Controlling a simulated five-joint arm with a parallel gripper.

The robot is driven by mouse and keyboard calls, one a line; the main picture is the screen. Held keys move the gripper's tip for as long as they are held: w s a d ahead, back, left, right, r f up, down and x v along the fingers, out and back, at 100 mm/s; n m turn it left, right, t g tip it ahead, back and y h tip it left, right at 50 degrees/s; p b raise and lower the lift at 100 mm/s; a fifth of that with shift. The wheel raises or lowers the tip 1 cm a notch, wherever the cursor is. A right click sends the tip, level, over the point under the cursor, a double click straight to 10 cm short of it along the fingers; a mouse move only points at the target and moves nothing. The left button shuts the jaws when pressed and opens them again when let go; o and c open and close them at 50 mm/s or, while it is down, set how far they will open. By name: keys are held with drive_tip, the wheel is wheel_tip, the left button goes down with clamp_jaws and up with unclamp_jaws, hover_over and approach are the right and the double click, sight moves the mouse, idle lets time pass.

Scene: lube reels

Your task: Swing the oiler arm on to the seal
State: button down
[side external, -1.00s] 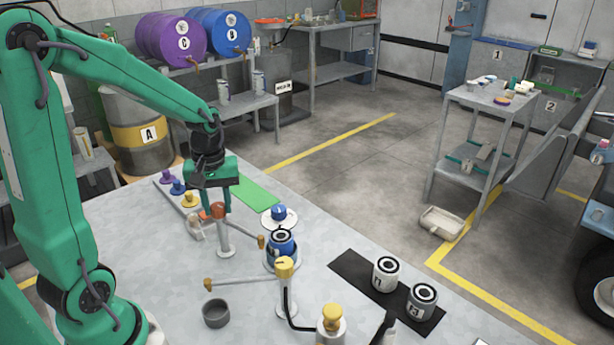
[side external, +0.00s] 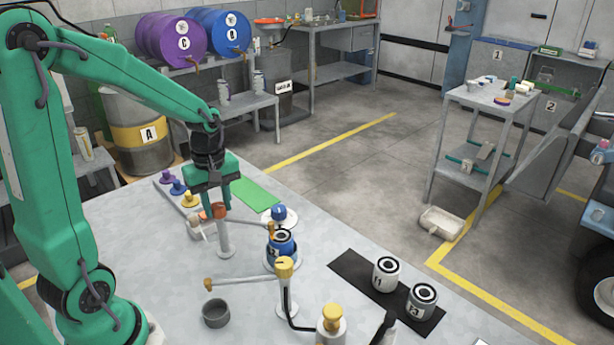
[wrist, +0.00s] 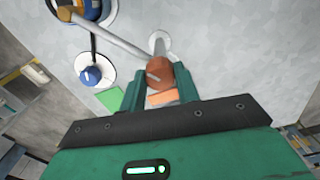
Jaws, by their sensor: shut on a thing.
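My gripper (side external: 217,207) is shut on the orange-brown knob (wrist: 158,73) on top of a grey post (side external: 225,240). A thin grey oiler arm (wrist: 115,38) runs from this knob to an orange-brown tip (side external: 270,230). The tip is at the back-left edge of a blue can (side external: 281,247) with a dark seal ring (side external: 282,236) on its top. In the wrist view the tip (wrist: 65,14) lies over the can's near edge; I cannot tell whether it touches the seal. The can's far part is cut off there.
A yellow-knobbed post (side external: 285,267) with its own arm stands in front of the blue can. A blue-knobbed white dish (side external: 279,215) is behind it. Two labelled cans (side external: 386,274) stand on a black mat (side external: 350,268) at right. A grey cup (side external: 215,313) is at front left.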

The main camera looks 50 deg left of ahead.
drive_tip(key=c, duration=1)
unclamp_jaws()
drive_tip(key=shift+c, duration=0.2)
drive_tip(key=shift+r, duration=0.1)
drive_tip(key=shift+r, duration=3.85)
drive_tip(key=shift+d, duration=0.1)
drive_tip(key=s+d+r+m+t, duration=0.2)
drive_tip(key=s+d+m, duration=0.2)
drive_tip(key=m, duration=0.4)
drive_tip(key=s+d+r+m+t, duration=0.2)
drive_tip(key=s+d+m+t, duration=0.1)
drive_tip(key=d+m, duration=0.4)
drive_tip(key=shift+s+d+r+m+t, duration=0.15)
drive_tip(key=shift+s+r+m+t, duration=0.15)
drive_tip(key=shift+s+m, duration=0.35)
